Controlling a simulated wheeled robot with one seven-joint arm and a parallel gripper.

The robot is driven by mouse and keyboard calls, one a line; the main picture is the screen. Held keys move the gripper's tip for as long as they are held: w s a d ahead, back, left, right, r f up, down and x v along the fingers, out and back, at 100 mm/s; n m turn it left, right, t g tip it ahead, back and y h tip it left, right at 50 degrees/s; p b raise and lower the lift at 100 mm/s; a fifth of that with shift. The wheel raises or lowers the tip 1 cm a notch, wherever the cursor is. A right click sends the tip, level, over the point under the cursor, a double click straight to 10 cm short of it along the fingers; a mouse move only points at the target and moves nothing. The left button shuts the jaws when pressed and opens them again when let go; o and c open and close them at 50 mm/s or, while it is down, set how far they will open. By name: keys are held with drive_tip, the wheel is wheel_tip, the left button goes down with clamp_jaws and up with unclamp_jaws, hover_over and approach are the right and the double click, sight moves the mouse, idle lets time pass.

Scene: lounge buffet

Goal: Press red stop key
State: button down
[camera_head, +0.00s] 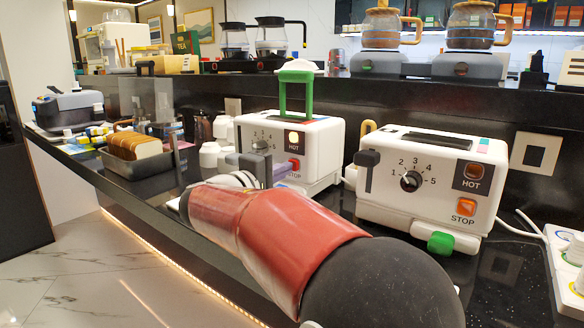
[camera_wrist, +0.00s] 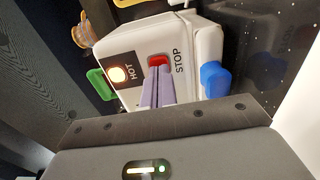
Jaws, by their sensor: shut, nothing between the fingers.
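The red stop key (camera_head: 294,164) is on the front of the left white toaster (camera_head: 322,152), above the word STOP. It also shows in the wrist view, where the red key (camera_wrist: 158,60) is partly covered by my fingertips. My gripper (camera_head: 284,172) is shut and empty, its pale purple fingers pointing at the key. In the wrist view the fingertips of my gripper (camera_wrist: 159,70) overlap the key's lower edge; I cannot tell whether they touch it. The HOT lamp (camera_wrist: 118,73) beside the key glows.
A second white toaster (camera_head: 437,165) with an orange STOP key (camera_head: 466,206) stands to the right. The left toaster has a green upright frame (camera_head: 297,92) on top and a blue knob (camera_wrist: 215,78). A loaf in a dark tray (camera_head: 140,165) lies left. Coffee pots stand on the shelf behind.

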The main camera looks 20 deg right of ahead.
drive_tip(key=shift+w+d, duration=0.35)
drive_tip(key=shift+d, duration=0.15)
idle(0.4)
drive_tip(key=shift+b+v, duration=0.85)
drive_tip(key=shift+v, duration=2.25)
